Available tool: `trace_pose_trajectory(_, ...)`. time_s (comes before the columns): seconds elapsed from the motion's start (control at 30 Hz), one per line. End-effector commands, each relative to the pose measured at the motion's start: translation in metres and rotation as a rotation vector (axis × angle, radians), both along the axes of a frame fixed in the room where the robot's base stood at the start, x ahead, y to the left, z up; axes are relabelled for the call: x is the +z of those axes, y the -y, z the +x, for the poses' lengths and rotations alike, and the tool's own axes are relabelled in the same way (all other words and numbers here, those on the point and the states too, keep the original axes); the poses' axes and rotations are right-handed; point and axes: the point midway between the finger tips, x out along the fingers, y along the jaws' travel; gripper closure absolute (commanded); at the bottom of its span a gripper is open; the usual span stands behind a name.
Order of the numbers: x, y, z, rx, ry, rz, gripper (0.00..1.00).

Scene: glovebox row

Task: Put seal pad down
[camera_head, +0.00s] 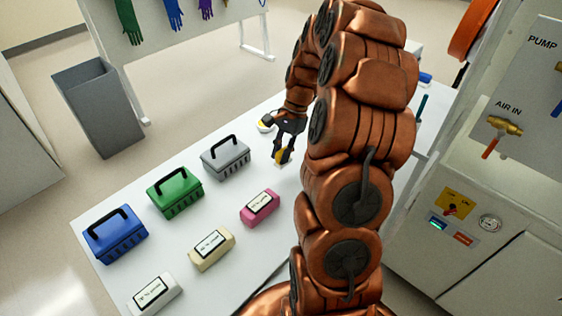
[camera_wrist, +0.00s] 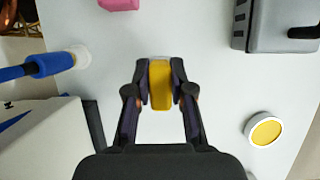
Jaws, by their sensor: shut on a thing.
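My gripper (camera_head: 283,156) is shut on a yellow pad, which I take to be the seal pad (camera_wrist: 160,86). In the wrist view the pad stands between the two dark fingers (camera_wrist: 160,84), with its yellow face showing. In the head view only a little yellow shows at the fingertips, low over the white table (camera_head: 232,247). I cannot tell whether the pad touches the table. A round white dish with a yellow top (camera_wrist: 265,131) sits on the table apart from the gripper, to its right in the wrist view; my arm partly hides that area in the head view.
Grey (camera_head: 225,158), green (camera_head: 175,190) and blue (camera_head: 115,234) handled boxes line the table's left. Pink (camera_head: 260,207), cream (camera_head: 211,248) and white (camera_head: 153,294) labelled blocks lie beside them. A blue-handled tool (camera_wrist: 50,65) is left of my gripper in the wrist view. Bare table surrounds the fingertips.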

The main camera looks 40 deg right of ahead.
Motion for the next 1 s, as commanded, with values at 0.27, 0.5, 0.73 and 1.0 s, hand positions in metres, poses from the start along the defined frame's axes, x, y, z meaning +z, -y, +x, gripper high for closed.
trace_pose_trajectory(0.27,-0.033,0.000,0.000,-0.001,-0.003,0.000,1.00)
trace_pose_trajectory(0.5,-0.043,0.000,0.000,0.000,-0.001,-0.001,1.00)
trace_pose_trajectory(0.73,-0.044,0.000,0.000,0.000,0.000,-0.001,0.72)
trace_pose_trajectory(1.0,-0.044,0.000,0.000,0.000,0.000,-0.001,0.53)
